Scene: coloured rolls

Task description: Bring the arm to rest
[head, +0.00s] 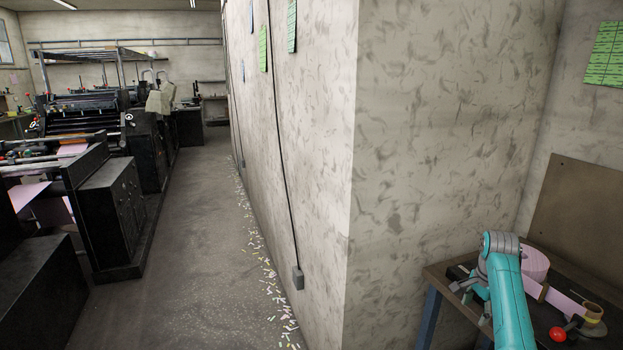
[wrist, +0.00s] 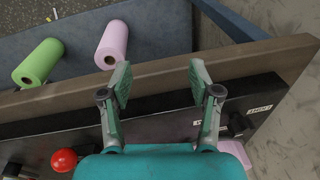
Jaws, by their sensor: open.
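My teal arm (head: 508,290) reaches over the workbench at the lower right of the head view. My gripper (wrist: 160,80) shows in the wrist view with its two fingers wide apart and nothing between them. It hangs above the brown bench edge (wrist: 240,63).
A green roll (wrist: 38,62) and a pink roll (wrist: 112,45) lie on a blue-grey surface beyond the bench edge. A red ball (wrist: 64,160) sits on the dark part. A wall corner (head: 352,180) stands beside the bench (head: 440,284). The aisle floor (head: 190,240) is open, with paper scraps along the wall.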

